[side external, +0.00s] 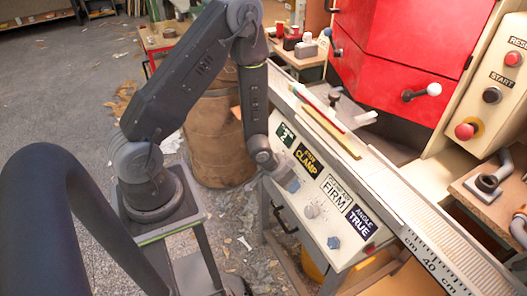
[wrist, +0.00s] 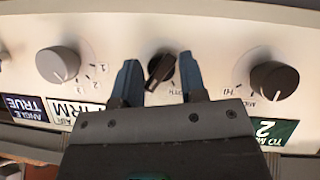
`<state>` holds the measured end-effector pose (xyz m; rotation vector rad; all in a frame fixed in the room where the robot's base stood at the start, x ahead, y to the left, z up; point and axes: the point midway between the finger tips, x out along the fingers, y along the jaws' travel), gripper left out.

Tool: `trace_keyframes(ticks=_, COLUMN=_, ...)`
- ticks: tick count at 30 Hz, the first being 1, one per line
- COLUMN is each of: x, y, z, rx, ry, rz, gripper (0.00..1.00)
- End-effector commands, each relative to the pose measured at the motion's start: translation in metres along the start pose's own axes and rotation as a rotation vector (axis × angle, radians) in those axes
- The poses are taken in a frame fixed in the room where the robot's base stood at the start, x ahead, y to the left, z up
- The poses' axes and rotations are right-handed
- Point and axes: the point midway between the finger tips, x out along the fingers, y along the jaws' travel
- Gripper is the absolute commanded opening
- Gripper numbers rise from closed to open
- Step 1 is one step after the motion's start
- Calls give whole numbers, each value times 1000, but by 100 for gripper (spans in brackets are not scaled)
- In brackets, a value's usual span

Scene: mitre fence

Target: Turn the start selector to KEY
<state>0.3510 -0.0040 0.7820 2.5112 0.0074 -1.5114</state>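In the wrist view a dark knob (wrist: 160,68) on the pale panel sits between the two blue fingers of my gripper (wrist: 160,80). A gap shows on each side of the knob, so the gripper is open around it and not closed on it. The knob's pointer is tilted toward the lower left, next to partly hidden lettering that seems to end in "OTH". No KEY mark is legible. In the side external view my gripper (side external: 290,184) is at the panel's front face, below a yellow-lettered CLAMP label (side external: 305,160); the arm hides this knob there.
A grey knob (wrist: 58,64) and another dark knob (wrist: 273,80) flank my gripper on the same panel. A separate beige panel (side external: 492,92) carries START and RESET buttons. A red machine cover (side external: 400,45) stands behind.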

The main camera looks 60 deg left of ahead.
Motion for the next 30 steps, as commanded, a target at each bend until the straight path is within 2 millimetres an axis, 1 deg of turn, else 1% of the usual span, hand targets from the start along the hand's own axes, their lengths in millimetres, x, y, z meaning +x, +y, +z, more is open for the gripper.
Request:
trace_keyframes(ticks=8, x=0, y=-2, z=0, rx=-167, ry=0, rz=93, gripper=37)
trace_keyframes(ticks=15, x=1, y=-3, z=2, rx=-354, ry=-2, rz=197, gripper=37)
trace_keyframes(ticks=18, x=-22, y=-7, z=0, rx=-352, ry=4, rz=195, gripper=37)
trace_keyframes(ticks=30, x=-94, y=-20, z=2, rx=-348, ry=5, rz=196, gripper=37)
